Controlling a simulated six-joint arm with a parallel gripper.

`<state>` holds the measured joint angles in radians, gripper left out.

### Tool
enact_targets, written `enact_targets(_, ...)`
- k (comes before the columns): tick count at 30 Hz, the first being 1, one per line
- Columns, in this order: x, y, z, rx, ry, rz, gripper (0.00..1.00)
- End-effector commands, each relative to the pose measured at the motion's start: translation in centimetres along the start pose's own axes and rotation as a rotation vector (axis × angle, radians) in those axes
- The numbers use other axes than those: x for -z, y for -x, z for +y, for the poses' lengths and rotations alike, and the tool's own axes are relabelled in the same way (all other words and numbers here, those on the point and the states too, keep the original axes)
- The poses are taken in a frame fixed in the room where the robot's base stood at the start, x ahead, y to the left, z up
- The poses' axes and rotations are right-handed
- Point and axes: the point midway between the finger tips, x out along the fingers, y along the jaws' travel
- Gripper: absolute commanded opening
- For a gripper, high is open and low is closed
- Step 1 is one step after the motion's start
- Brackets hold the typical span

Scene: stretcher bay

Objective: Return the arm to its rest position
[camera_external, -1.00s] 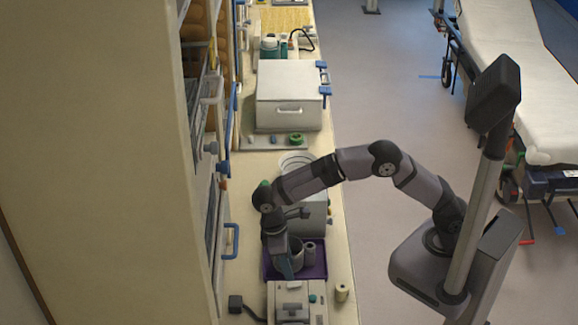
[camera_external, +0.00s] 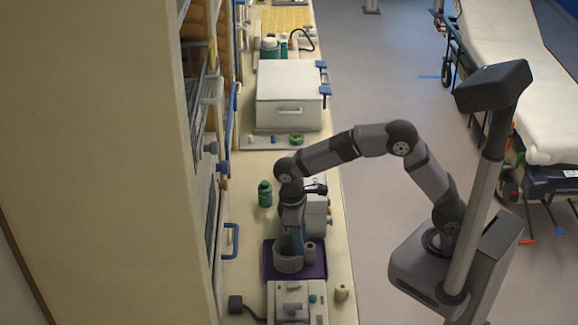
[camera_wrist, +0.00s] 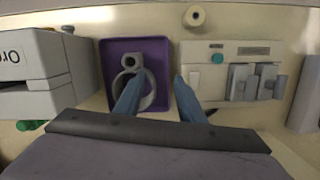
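My arm is bent over the counter, with my gripper pointing down above the purple tray (camera_external: 318,272). In the wrist view my gripper (camera_wrist: 158,88) has its two blue fingers spread apart, with nothing gripped between them. The purple tray (camera_wrist: 108,54) lies below. A grey cup (camera_wrist: 148,99) stands in it, partly hidden by the left finger; the cup also shows in the external view (camera_external: 288,264). A small grey cylinder (camera_wrist: 128,60) stands beside the cup.
A grey-white device (camera_wrist: 232,60) sits right of the tray in the wrist view, and a white box-shaped machine (camera_wrist: 30,72) left. A green bottle (camera_external: 265,194) stands near the shelving. A large white case (camera_external: 288,92) is farther back. A stretcher (camera_external: 525,80) stands across the aisle.

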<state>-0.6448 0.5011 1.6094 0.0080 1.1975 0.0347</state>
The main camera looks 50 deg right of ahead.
Motion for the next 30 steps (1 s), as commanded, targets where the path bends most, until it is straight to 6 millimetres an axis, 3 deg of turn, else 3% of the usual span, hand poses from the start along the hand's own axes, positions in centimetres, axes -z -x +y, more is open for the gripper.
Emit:
enact_targets(1,-1.4,0.1,2.4,0.009,-0.055,0.012,0.36)
enact_targets(6,-7.0,-0.9,8.8,0.031,-0.227,0.064,0.36)
enact_targets(12,-14.4,-3.2,13.1,0.045,-0.418,0.116,0.36)
enact_targets(16,-18.3,-4.7,14.1,0.047,-0.511,0.140,0.36)
enact_targets(21,-21.2,-6.0,14.4,0.048,-0.582,0.158,0.36)
enact_targets(30,-22.1,-6.5,14.3,0.048,-0.603,0.163,0.36)
